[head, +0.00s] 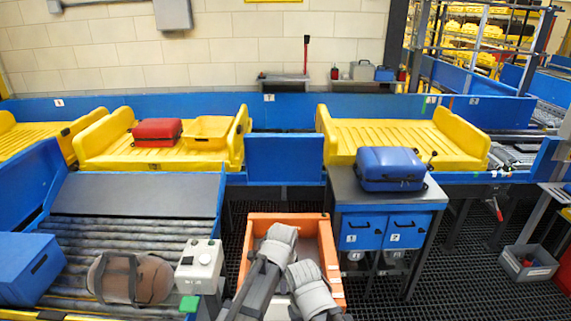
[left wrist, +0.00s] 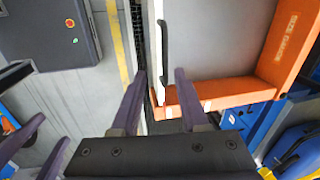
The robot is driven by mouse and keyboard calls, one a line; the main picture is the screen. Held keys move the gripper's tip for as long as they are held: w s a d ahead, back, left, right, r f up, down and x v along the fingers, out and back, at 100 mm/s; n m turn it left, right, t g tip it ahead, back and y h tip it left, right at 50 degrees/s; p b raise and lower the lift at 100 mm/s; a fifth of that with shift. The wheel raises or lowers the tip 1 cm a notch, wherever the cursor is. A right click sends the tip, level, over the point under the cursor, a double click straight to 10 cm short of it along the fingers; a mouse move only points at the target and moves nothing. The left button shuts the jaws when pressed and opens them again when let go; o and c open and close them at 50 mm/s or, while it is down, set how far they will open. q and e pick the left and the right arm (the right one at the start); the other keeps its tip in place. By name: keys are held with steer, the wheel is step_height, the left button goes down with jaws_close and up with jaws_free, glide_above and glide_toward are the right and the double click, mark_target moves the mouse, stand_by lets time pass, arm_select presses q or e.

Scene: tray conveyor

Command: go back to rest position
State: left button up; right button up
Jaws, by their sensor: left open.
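In the left wrist view my left gripper (left wrist: 160,78) is open, its two purple fingers apart with nothing between them. The orange-rimmed bin (left wrist: 225,102) lies beyond and to the right of the fingers there. In the head view my two grey arms come in from the bottom centre over the orange bin (head: 331,262); their fingertips cannot be made out. Purple finger-like parts at the lower left of the wrist view look like my right gripper, but its opening is unclear. No held object shows.
A blue suitcase (head: 389,168) lies on the grey-topped cabinet (head: 352,191) right of the bin. A roller conveyor (head: 132,225) at left carries a brown bag (head: 131,277) and a blue box (head: 26,268). A control box (head: 200,262) stands close left. Yellow trays (head: 400,137) line the back.

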arm_select(q)
steer(key=s+a+n+g, duration=0.1)
steer(key=s+a+n, duration=0.4)
steer(key=a+n, duration=0.35)
steer(key=s+a+n, duration=0.5)
steer(key=a+n, duration=0.3)
steer(key=n, duration=0.1)
steer(key=s+d+f+m+g+y+b, duration=0.1)
steer(key=s+d+m, duration=0.3)
steer(key=d, duration=0.7)
steer(key=shift+s+f, duration=0.4)
steer(key=shift+s, duration=0.7)
arm_select(e)
steer(key=shift+f, duration=0.8)
arm_select(q)
steer(key=shift+w, duration=0.1)
arm_select(e)
steer(key=shift+w, duration=0.1)
